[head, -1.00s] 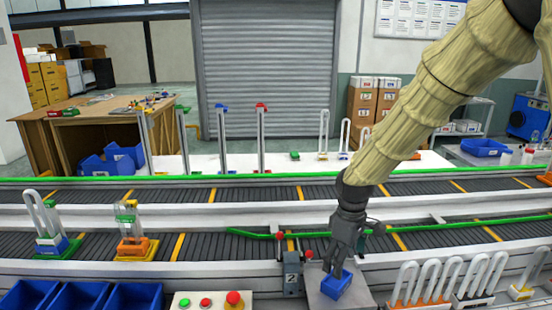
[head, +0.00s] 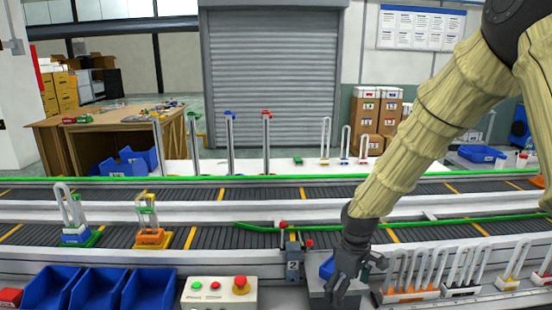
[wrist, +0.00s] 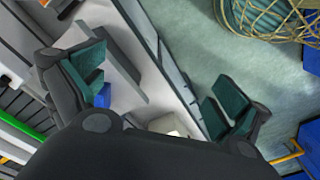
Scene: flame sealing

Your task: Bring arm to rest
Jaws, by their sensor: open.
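My gripper (head: 354,278) is in front of a small grey stand (head: 318,288) at the near side of the conveyor. In the wrist view, my gripper (wrist: 160,92) has its two green-padded fingers spread wide with nothing between them. A blue block (head: 327,268) sits on the stand, partly hidden behind my gripper. A blue patch (wrist: 103,95) shows beside the left finger in the wrist view; I cannot tell whether it is the same block.
Blue bins (head: 98,290) and a button box (head: 219,292) stand to the left. Racks of white loops (head: 415,272) stand close on the right. The conveyor (head: 220,240) behind carries a blue-and-green piece (head: 77,236) and an orange one (head: 153,237).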

